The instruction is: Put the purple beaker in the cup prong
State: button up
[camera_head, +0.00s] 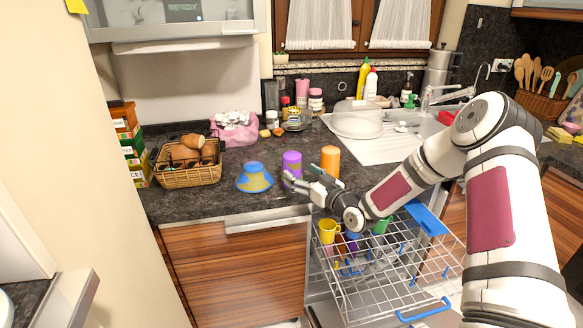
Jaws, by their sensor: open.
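The purple beaker (292,163) stands upright on the dark countertop, near its front edge. My gripper (294,180) is open and right at the beaker's lower front; whether the fingers touch it I cannot tell. The open dishwasher rack (372,284) sits below and to the right of the beaker, with blue prongs (402,249) along it. Which prong is the cup prong I cannot tell. A yellow cup (328,231) and a green cup (380,225) are in the rack's back left part. My arm hides part of the rack's back.
An orange beaker (330,160) stands just right of the purple one. A blue and yellow bowl-like item (255,178) sits to the left, with a wicker basket (188,170) farther left. The sink (410,130) is behind. The rack's front right looks empty.

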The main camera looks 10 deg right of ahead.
aim_at(298, 169)
jog(key=shift+x, duration=2.8)
jog(key=c, duration=1.3)
jog(key=shift+r, duration=0.2)
